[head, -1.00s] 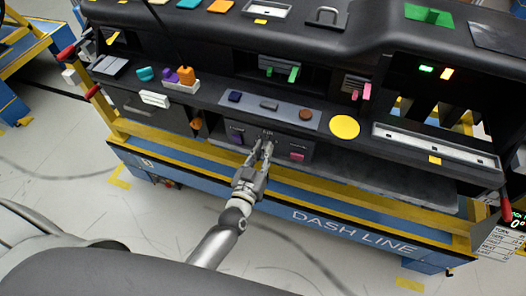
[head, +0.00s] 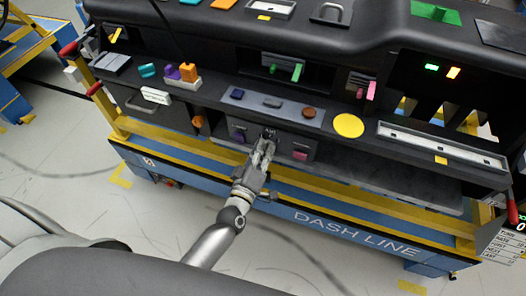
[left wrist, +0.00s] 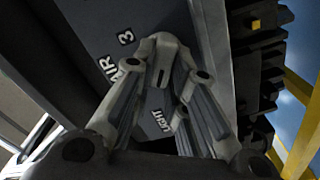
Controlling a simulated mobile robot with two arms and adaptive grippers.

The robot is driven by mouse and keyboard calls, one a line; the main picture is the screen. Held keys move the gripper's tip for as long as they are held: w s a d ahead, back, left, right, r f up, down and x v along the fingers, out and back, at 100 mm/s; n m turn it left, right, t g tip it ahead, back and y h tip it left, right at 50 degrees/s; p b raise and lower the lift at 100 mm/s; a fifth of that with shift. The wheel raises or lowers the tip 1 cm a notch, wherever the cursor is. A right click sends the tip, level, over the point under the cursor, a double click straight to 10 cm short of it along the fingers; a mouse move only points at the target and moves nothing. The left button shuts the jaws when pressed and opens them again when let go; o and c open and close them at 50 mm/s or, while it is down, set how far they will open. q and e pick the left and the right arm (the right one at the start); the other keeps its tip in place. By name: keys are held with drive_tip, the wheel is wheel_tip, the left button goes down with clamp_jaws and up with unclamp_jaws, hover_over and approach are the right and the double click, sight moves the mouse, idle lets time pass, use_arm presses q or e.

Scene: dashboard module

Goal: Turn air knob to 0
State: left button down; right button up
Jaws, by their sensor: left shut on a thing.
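The small dark control panel (head: 285,142) sits low in the middle of the dashboard, with an AIR label at its centre. My left gripper (head: 267,146) is at that spot, its fingers brought together over the air knob, which they hide in the head view. In the left wrist view, the fingers (left wrist: 165,62) are closed against the panel, and the knob between them cannot be made out clearly. My right gripper is not in view.
A purple control (head: 239,137) and a pink control (head: 300,155) flank the air knob. A shelf above holds a yellow disc (head: 348,125) and small coloured parts. A yellow rail (head: 345,187) runs below the panel, close to my arm.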

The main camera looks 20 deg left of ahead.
use_arm(q)
drive_tip(key=shift+w+a+f+n+b, duration=0.1)
drive_tip(key=shift+n+b, duration=0.4)
drive_tip(key=shift+n, duration=1.1)
drive_tip(key=shift+f+n+b, duration=0.1)
drive_tip(key=shift+n+b, duration=0.4)
drive_tip(key=shift+n, duration=1.1)
drive_tip(key=shift+r, duration=0.1)
drive_tip(key=c, duration=1.4)
unclamp_jaws()
drive_tip(key=shift+c, duration=0.2)
drive_tip(key=shift+f, duration=0.2)
drive_tip(key=s, duration=1.2)
drive_tip(key=shift+a, duration=0.15)
